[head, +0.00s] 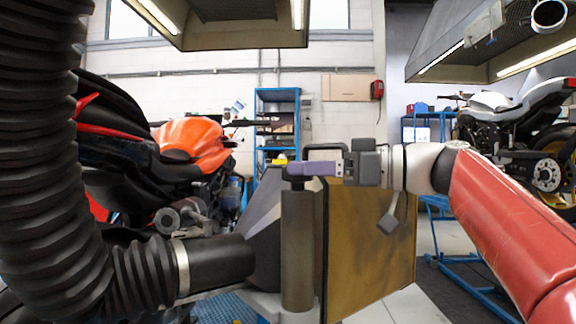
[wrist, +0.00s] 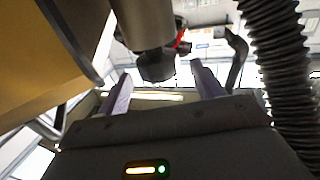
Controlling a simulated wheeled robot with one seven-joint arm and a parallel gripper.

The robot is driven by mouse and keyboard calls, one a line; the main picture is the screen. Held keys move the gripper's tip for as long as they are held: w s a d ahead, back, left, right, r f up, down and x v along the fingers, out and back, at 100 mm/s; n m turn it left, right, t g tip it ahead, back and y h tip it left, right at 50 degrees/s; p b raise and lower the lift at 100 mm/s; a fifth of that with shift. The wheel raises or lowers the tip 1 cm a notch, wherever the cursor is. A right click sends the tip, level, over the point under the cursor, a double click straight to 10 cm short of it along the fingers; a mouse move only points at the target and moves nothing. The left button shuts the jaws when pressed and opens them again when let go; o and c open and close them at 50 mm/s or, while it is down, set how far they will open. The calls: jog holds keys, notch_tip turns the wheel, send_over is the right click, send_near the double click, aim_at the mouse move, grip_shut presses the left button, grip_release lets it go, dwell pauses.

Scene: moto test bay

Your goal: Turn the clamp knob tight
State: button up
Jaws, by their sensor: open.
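A dark knob (head: 294,182), which I take to be the clamp knob, sits on top of an upright grey-brown cylinder (head: 297,245) in the head view. My gripper (head: 296,169) comes in level from the right at the knob's height, and its purple finger partly covers the knob. In the wrist view the dark knob (wrist: 157,68) shows at the end of the cylinder (wrist: 143,22), between the two purple fingers of my gripper (wrist: 161,71). The fingers are open, with a visible gap on each side of the knob.
A black corrugated hose (head: 40,160) with a dark nozzle (head: 220,262) fills the left. A brownish panel (head: 370,235) stands just right of the cylinder, below my gripper. An orange motorcycle (head: 190,140) stands behind left, a white one (head: 490,115) at right. Blue shelves (head: 277,125) are behind.

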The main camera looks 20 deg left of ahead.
jog(key=shift+w+a+p, duration=0.15)
jog(key=shift+a+p, duration=0.25)
jog(key=shift+a, duration=1.95)
jog(key=shift+c, duration=0.4)
jog(key=c, duration=0.9)
jog(key=shift+f, duration=0.1)
